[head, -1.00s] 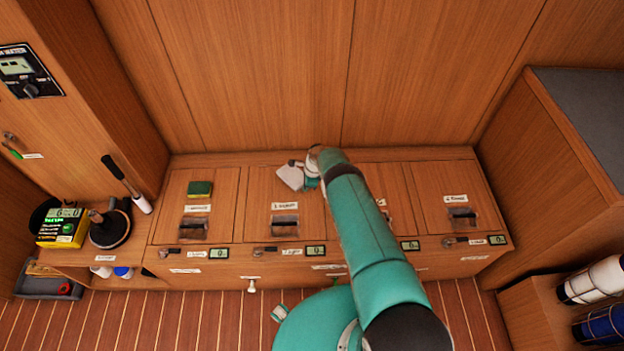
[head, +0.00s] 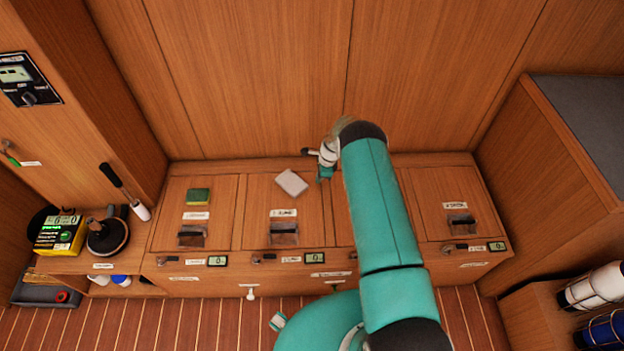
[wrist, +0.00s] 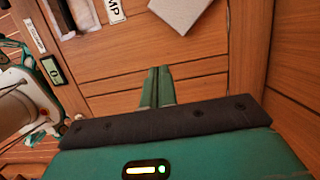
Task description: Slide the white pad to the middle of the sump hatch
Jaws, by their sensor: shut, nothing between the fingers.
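The white pad (head: 291,183) lies flat and slightly turned on the sump hatch (head: 257,196), in its upper right part, behind the hatch's label and recessed handle. In the wrist view the pad (wrist: 182,10) is at the top edge, partly cut off, with the end of the label reading "MP" to its left. My gripper (head: 325,173) is to the right of the pad, apart from it, near the hatch's right edge. In the wrist view my gripper's fingers (wrist: 158,78) are together with nothing between them, pointing toward the pad, with a gap of bare wood.
A green sponge-like block (head: 198,195) lies on the hatch to the left. My arm covers much of the third hatch. A wood panel wall (head: 250,80) rises behind the hatches.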

